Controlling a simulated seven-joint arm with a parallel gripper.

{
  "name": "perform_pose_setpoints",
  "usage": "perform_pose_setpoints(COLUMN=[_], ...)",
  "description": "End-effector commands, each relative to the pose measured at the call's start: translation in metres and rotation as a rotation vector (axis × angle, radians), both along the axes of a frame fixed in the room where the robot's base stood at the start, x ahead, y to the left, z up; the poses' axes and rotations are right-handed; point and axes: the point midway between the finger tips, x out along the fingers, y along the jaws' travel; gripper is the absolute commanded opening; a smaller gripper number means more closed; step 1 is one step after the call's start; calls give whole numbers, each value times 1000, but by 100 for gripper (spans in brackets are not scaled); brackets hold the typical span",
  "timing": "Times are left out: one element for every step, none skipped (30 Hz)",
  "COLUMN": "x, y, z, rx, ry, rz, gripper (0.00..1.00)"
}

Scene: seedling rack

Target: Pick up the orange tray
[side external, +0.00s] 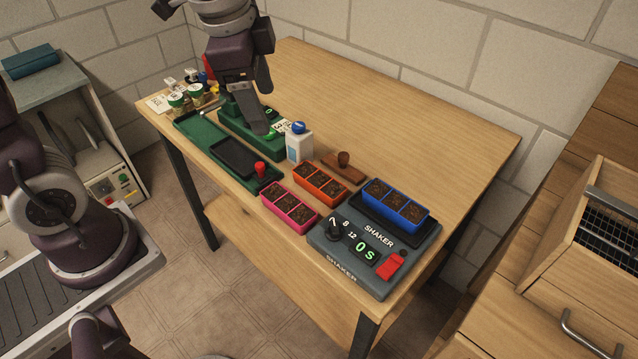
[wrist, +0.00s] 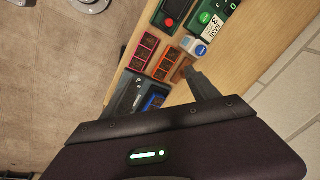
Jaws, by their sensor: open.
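The orange tray (side external: 319,184) stands on the wooden table and has three compartments of dark soil. In the side external view it lies between the pink tray (side external: 289,207) and a wooden block with a knob (side external: 343,167). The orange tray also shows in the wrist view (wrist: 164,64), beyond my gripper. My gripper (side external: 266,126) is open and empty, above the table over the green device, to the left of the orange tray in the side external view. In the wrist view a dark finger (wrist: 203,88) points toward the table.
A blue tray (side external: 396,204) sits on the grey shaker (side external: 372,250) at the right. A white bottle with a blue cap (side external: 298,143) stands close to the orange tray. A green device (side external: 240,137) and green mat (side external: 193,130) lie left. The table's back is clear.

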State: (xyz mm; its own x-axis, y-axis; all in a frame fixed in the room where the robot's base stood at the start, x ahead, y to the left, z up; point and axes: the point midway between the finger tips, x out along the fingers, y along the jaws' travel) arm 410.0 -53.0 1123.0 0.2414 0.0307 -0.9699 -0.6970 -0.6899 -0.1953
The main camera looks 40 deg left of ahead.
Motion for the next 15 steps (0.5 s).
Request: perform_pose_setpoints(x=[26,40,57,68,76,86,91,96,100,102,103,104,104,104,104], y=[-3,-5,-8,-10,-12,-14,-16,-17,-19,-20,-20,-21,-21,-21,-21], z=[-25,-41,-63,-80,-96,-115,-128,-140,-152,-159,-164,-170,-174,-178,-184], rx=[25,40,52,59,63,66,67,66,65,65,64,64,63,63,63], ry=[59,89,124,147,168,191,205,216,228,235,238,242,243,246,246], rz=[-125,-210,-319,-395,-465,-546,-599,-643,-691,-718,-737,-756,-762,-766,-767], gripper=[69,69,69,69,69,69,69,69,69,69,69,69,69,69,69])
